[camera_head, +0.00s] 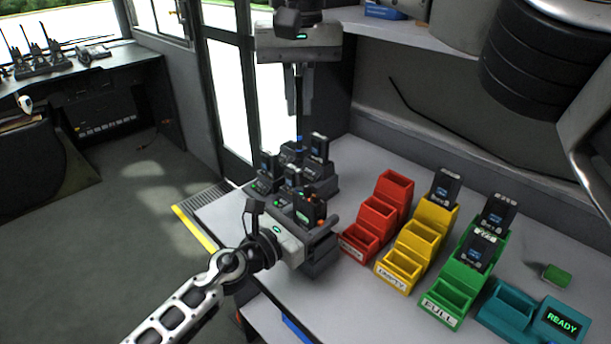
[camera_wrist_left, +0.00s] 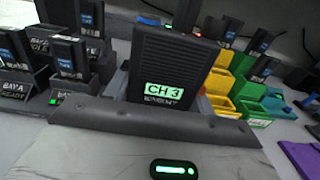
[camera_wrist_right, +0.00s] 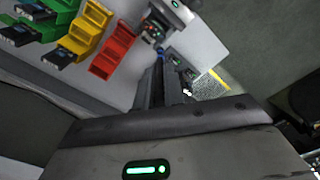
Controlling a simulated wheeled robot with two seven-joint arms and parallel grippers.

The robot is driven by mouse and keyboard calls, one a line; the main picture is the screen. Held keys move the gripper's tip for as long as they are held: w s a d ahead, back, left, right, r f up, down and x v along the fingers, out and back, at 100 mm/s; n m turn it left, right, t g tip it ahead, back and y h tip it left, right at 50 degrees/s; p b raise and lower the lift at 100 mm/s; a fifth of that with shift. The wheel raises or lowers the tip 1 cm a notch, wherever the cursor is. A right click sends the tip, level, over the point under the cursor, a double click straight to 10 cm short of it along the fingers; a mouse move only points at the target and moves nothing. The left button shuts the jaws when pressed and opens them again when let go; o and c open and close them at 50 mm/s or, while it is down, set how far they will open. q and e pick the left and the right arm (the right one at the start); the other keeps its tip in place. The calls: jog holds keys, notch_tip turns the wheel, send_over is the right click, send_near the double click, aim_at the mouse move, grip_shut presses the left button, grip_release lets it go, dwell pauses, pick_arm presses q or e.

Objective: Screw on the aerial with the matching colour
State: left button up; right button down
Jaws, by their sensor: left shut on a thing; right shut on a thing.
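My left gripper (camera_head: 320,243) is shut on a black handheld radio (camera_head: 309,208). The radio stands about upright, and its screen reads CH 3 in the left wrist view (camera_wrist_left: 170,62). Small orange and green spots show by the radio in the head view; I cannot tell which marks its aerial socket. My right gripper (camera_head: 299,98) is shut on a thin black aerial (camera_head: 299,122) that hangs straight down. A blue band (camera_wrist_right: 160,51) shows at the aerial's lower end in the right wrist view. The aerial is above and behind the held radio, apart from it.
Charging docks with several radios (camera_head: 268,178) stand just behind the left gripper. Red (camera_head: 391,186), yellow (camera_head: 426,222) and green (camera_head: 446,290) stepped bins stand to the right, some holding batteries. A teal unit reading READY (camera_head: 563,322) is at the right front.

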aim_at(299, 149)
jog(key=shift+f, duration=1.75)
jog(key=shift+f, duration=0.85)
jog(key=shift+f, duration=0.6)
